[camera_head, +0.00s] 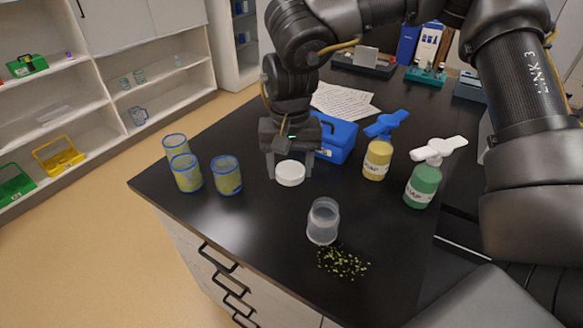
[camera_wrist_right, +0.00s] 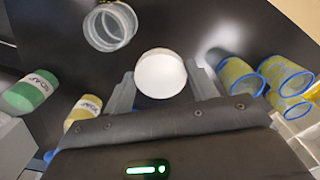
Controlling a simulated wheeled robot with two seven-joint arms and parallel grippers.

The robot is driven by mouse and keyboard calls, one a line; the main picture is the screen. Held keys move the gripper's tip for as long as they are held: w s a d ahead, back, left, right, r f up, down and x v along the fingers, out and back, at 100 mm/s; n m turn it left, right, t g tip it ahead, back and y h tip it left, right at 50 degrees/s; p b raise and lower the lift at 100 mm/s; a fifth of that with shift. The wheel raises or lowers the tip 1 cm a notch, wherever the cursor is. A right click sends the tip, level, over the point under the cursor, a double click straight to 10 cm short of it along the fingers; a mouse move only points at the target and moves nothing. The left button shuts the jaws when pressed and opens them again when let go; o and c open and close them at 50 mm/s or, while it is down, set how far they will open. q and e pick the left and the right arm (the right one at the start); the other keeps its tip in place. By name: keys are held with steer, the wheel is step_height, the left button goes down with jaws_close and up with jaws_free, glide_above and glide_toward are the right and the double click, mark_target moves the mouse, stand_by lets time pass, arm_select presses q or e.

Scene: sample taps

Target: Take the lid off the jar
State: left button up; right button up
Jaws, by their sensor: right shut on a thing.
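The jar (camera_head: 323,222) is clear and stands upright and open on the black table, near its front edge. It also shows in the wrist view (camera_wrist_right: 110,27), with its open rim visible. The round white lid (camera_head: 290,174) is apart from the jar, behind it and to its left in the head view. My right gripper (camera_head: 290,168) is shut on the lid, which shows between the two fingers in the wrist view (camera_wrist_right: 160,74). I cannot tell whether the lid touches the table. My left gripper is not in view.
Small green bits (camera_head: 343,263) lie in front of the jar. Several blue-rimmed cups (camera_head: 227,177) stand at left. A yellow soap bottle (camera_head: 376,161) and a green one (camera_head: 422,187) stand at right. A blue box (camera_head: 337,141) is behind my gripper. Table between cups and jar is clear.

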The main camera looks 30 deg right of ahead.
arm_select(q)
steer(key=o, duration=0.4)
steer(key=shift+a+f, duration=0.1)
arm_select(e)
steer(key=m, duration=0.2)
steer(key=a+m, duration=0.1)
steer(key=shift+w+m, duration=0.2)
steer(key=shift+m, duration=0.2)
steer(key=m, duration=0.4)
steer(key=shift+w+a+f+m, duration=0.1)
steer(key=shift+w+a+m, duration=0.05)
steer(key=shift+a+m, duration=0.2)
steer(key=m, duration=0.5)
steer(key=shift+w+a+b, duration=0.1)
steer(key=shift+a+b, duration=0.05)
steer(key=shift+b, duration=0.15)
steer(key=m, duration=0.4)
steer(key=shift+w+a+m, duration=0.1)
steer(key=shift+a+m, duration=0.15)
steer(key=shift+a, duration=0.05)
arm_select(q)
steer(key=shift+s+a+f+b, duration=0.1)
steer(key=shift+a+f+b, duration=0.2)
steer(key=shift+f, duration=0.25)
arm_select(e)
steer(key=m, duration=0.5)
steer(key=a+m, duration=0.1)
steer(key=m, duration=1)
steer(key=shift+w+a, duration=0.2)
steer(key=shift+w, duration=0.05)
